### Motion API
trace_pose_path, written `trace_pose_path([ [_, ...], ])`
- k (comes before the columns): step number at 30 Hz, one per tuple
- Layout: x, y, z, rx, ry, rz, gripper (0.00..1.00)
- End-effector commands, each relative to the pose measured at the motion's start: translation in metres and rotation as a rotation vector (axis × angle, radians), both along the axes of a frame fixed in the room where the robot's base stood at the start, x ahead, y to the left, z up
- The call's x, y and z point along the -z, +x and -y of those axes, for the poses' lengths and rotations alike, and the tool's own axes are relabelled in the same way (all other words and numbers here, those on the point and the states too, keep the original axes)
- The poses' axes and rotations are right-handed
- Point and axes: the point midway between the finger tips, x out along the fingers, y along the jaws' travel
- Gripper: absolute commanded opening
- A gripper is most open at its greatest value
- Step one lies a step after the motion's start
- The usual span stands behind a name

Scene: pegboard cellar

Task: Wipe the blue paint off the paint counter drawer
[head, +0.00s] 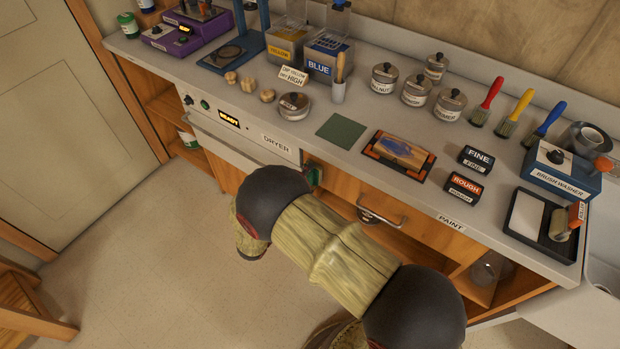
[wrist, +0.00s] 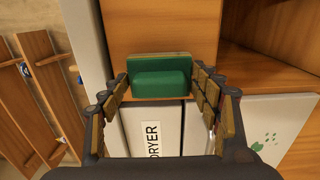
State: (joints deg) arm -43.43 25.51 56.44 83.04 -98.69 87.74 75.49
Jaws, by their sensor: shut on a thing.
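My gripper (wrist: 162,105) is shut on a green block, likely a sponge (wrist: 160,78), with a pale layer along its far edge. The block sits in front of a plain wooden front (wrist: 162,28); whether it touches is unclear. In the head view, a bit of the green block (head: 314,175) shows beside the left end of the paint counter drawer (head: 340,184), below the counter edge. My arm hides the gripper there and part of the drawer front. The drawer has a metal handle (head: 381,211). I see no blue paint on its visible parts.
The dryer (head: 277,142) adjoins the drawer at left. The counter (head: 235,100) above holds a green mat (head: 341,132), a framed board with a blue patch (head: 401,151), metal pots, brushes and a brush washer (head: 562,175). Open shelves lie below. The floor (head: 150,230) at left is clear.

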Motion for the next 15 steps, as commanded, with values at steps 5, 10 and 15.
trace_pose_path([
  [5, 0.001, -0.015, -0.011, -0.003, -0.002, -0.002, 0.27],
  [10, 0.002, -0.027, -0.020, -0.002, -0.003, -0.002, 0.27],
  [15, 0.002, -0.038, -0.028, -0.002, -0.003, -0.003, 0.27],
])
